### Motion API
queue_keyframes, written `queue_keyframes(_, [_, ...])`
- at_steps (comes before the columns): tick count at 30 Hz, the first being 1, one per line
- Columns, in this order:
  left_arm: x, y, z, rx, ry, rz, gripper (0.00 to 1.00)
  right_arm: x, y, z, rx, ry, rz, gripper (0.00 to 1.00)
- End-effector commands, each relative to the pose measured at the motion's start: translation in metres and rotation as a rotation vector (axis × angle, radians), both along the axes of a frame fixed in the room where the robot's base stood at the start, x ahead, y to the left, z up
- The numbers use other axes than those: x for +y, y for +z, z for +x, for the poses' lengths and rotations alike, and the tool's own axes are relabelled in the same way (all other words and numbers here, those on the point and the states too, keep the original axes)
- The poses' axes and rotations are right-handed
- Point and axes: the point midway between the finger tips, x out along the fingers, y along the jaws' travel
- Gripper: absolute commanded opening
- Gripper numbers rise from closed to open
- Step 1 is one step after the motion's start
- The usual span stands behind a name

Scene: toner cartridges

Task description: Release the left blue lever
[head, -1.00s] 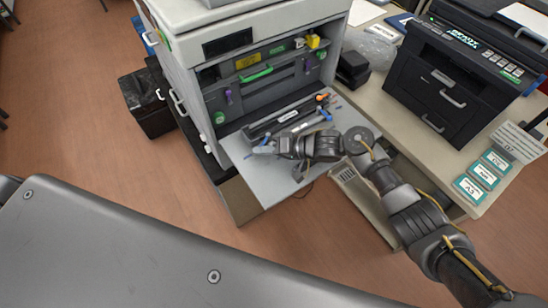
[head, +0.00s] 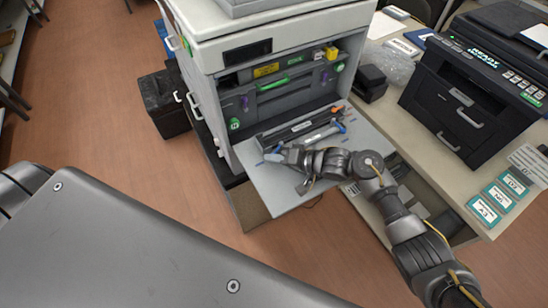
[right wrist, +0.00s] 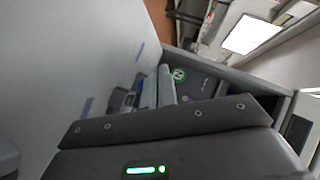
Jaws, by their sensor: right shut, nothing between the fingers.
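My right gripper (head: 273,157) is shut and empty, low over the left part of the lowered grey flap (head: 275,195). A blue lever (head: 278,148) shows at the left end of the long grey cartridge (head: 318,136), close beside my right fingertips; I cannot tell whether they touch it. Another blue lever (head: 341,127) is at the cartridge's right end. Two purple-blue levers stand on the printer's inner front, one at left (head: 244,103) and one at right (head: 325,75). My left gripper is out of view.
The open printer (head: 215,75) rises behind the flap, with a green handle (head: 272,84) inside. A black cartridge (head: 290,128) lies behind the grey one. A black printer (head: 460,100) and teal boxes (head: 498,197) are on the desk at right. A black bin (head: 165,103) stands at left.

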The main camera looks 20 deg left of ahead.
Motion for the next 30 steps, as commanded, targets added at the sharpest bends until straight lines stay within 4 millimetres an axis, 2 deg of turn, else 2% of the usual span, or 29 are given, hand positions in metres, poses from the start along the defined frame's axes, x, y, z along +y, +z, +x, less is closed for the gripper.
queue_keyframes(20, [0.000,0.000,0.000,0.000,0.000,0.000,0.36,0.000,0.000,0.000,-0.001,0.001,0.000,0.00])
queue_keyframes(30, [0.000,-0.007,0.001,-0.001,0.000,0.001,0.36,-0.001,-0.001,0.012,0.000,0.000,-0.001,0.00])
